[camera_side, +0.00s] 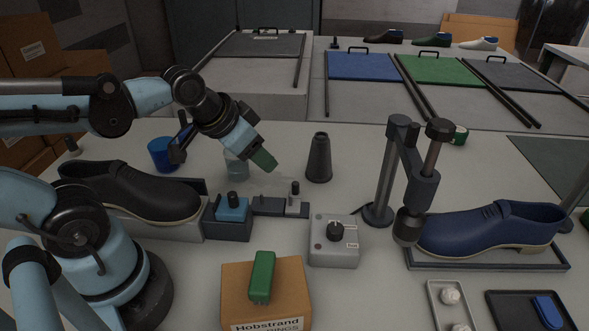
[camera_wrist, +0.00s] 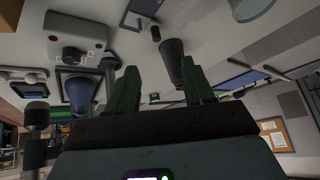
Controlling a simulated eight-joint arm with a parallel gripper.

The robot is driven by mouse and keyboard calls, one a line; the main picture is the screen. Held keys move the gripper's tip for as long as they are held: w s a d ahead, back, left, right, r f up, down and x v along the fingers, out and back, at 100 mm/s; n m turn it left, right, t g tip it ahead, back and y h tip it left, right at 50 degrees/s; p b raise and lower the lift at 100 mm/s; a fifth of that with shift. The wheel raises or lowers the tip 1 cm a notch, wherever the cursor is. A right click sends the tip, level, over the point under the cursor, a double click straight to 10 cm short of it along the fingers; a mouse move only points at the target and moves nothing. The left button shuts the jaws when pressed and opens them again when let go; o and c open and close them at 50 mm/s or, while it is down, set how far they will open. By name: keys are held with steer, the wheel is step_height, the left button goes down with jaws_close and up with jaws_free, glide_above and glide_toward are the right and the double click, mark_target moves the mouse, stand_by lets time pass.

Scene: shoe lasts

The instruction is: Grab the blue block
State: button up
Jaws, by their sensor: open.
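A light blue block (camera_side: 232,209) with a black knob on top sits in a dark holder (camera_side: 228,229), right of the black shoe, in the side view. A flatter, darker blue piece (camera_side: 548,312) lies on a black tray at the lower right. My gripper (camera_side: 264,160) hangs above and slightly right of the light blue block, tilted down to the right, clear of it. In the wrist view my gripper (camera_wrist: 160,78) shows two green fingers spread apart with nothing between them. I cannot make out the light blue block in the wrist view.
A dark cone (camera_side: 319,158) stands right of my gripper; it also shows in the wrist view (camera_wrist: 174,62). A grey knob box (camera_side: 334,240), a cardboard box (camera_side: 266,293) bearing a green block (camera_side: 262,277), and a black post clamp (camera_side: 383,180) stand nearby. A blue cup (camera_side: 164,154) is behind.

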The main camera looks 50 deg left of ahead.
steer(key=w+a+m+g+y, duration=0.1)
steer(key=w+a+m+y, duration=0.1)
steer(key=a, duration=0.3)
steer(key=w+a+m+g+y, duration=0.2)
steer(key=a, duration=0.4)
steer(key=w+a+m+g+y, duration=0.1)
steer(key=w+a+m+y, duration=0.1)
steer(key=a, duration=0.3)
steer(key=shift+w+a+f+m+y, duration=0.2)
steer(key=shift+a+m+y, duration=0.15)
steer(key=shift+m, duration=0.25)
steer(key=a+f+m+g+y, duration=0.2)
steer(key=a+m+g+y, duration=0.1)
steer(key=a, duration=0.5)
steer(key=m+g+y, duration=0.2)
steer(key=m+g, duration=0.1)
steer(key=g, duration=0.2)
glide_toward(185, 117)
steer(key=a, duration=0.1)
steer(key=x, duration=1.2)
steer(key=shift+s+d+f, duration=0.1)
steer(key=shift+s+f, duration=0.05)
steer(key=shift+f, duration=0.05)
steer(key=shift+c, duration=0.4)
jaws_close()
